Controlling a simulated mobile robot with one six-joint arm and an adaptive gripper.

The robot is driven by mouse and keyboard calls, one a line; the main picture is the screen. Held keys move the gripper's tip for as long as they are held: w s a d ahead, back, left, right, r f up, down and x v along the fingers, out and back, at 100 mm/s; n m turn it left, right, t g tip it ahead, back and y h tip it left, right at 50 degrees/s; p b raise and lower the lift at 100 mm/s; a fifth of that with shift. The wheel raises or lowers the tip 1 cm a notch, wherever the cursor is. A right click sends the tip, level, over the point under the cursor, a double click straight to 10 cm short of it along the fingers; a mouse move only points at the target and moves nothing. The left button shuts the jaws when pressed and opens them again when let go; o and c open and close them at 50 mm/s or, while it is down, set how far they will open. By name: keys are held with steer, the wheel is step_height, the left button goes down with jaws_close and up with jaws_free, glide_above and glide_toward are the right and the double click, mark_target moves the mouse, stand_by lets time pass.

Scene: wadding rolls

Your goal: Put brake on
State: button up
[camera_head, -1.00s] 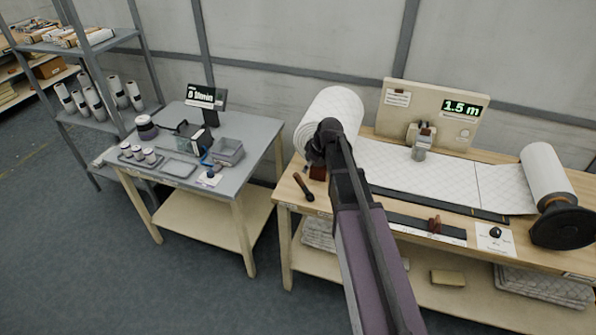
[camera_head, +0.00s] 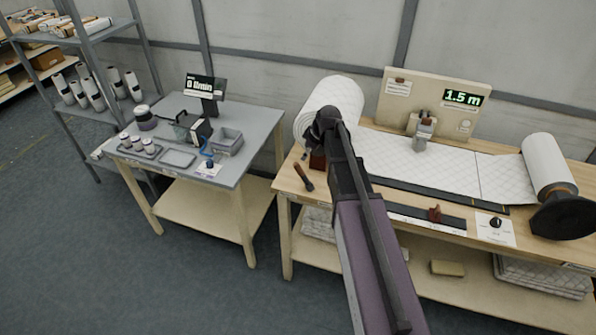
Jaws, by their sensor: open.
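A lever with a dark handle and a reddish-brown end (camera_head: 303,177) lies at the front left of the wooden bench; I cannot tell if it is the brake. A brown block (camera_head: 317,160) stands just beside it, under the large white quilted roll (camera_head: 340,98). My gripper (camera_head: 326,124) is the dark end of my arm, in front of this roll and above the block. It is open, with nothing seen in it; its fingers are mostly hidden from this side. A brown grip (camera_head: 435,213) sits on a dark rail at the bench front. A black knob (camera_head: 495,222) sits on a white plate.
A quilted sheet (camera_head: 430,165) runs across the bench (camera_head: 285,190) to a smaller roll (camera_head: 549,163) with a black disc (camera_head: 563,217). A panel (camera_head: 440,90) reads 1.5 m. A grey side table (camera_head: 240,165) with trays and a display stands left; floor is clear between.

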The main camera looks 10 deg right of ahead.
mark_target(299, 167)
steer(key=shift+b+x, duration=5.3)
steer(key=shift+x, duration=0.75)
jaws_close()
